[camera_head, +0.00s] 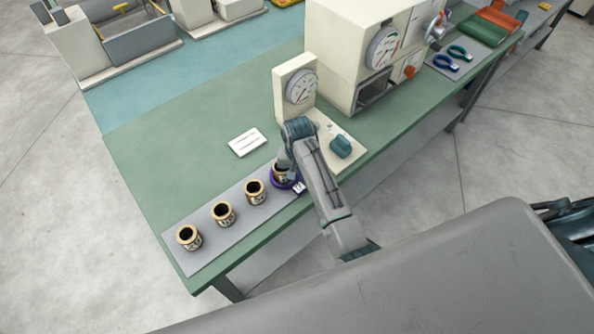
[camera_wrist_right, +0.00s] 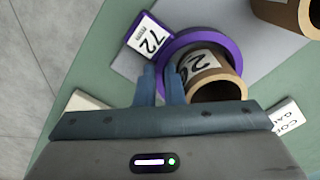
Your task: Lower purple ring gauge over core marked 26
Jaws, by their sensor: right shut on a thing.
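The purple ring gauge (camera_wrist_right: 236,50) is around the core whose label reads like 26 (camera_wrist_right: 203,66), low on it in the right wrist view. A white tag (camera_wrist_right: 148,38) reading 72 is on the ring's side. In the head view the ring (camera_head: 273,183) shows around the lower part of the rightmost core (camera_head: 278,173). My right gripper (camera_wrist_right: 162,75) is shut at the ring's near edge, beside the core. Whether the ring touches the grey mat is hidden. My left gripper is not in view.
Several other tan cores (camera_head: 255,192) stand in a row to the left on the grey mat (camera_head: 207,260). A white card (camera_head: 247,142) lies behind them. A dial gauge stand (camera_head: 294,92) is close behind my right gripper. The green bench is clear at left.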

